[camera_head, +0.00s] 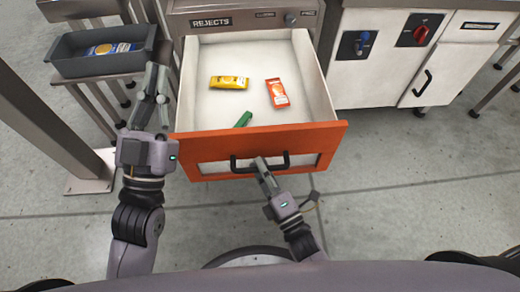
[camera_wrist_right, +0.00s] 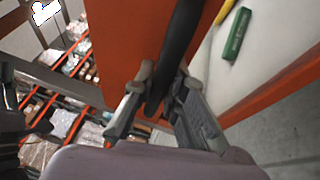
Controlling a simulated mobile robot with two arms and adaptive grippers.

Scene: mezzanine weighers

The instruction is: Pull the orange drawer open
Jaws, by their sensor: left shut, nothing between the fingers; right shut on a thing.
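The orange drawer (camera_head: 325,135) stands far open below a grey panel marked REJECTS. Its white inside holds a yellow packet (camera_head: 229,83), an orange packet (camera_head: 277,93) and a green item (camera_head: 243,119). My right gripper (camera_head: 260,164) is shut on the drawer's black handle (camera_head: 301,160). In the right wrist view the handle (camera_wrist_right: 181,45) runs between the fingers of the gripper (camera_wrist_right: 160,90), against the orange front (camera_wrist_right: 120,40). My left gripper (camera_head: 155,88) is shut and empty, upright beside the drawer's left side.
A dark grey tray (camera_head: 85,66) with a blue and yellow packet stands on a stand at the left. A metal post (camera_head: 45,120) is at the far left. A white cabinet (camera_head: 375,75) with knobs stands right of the drawer.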

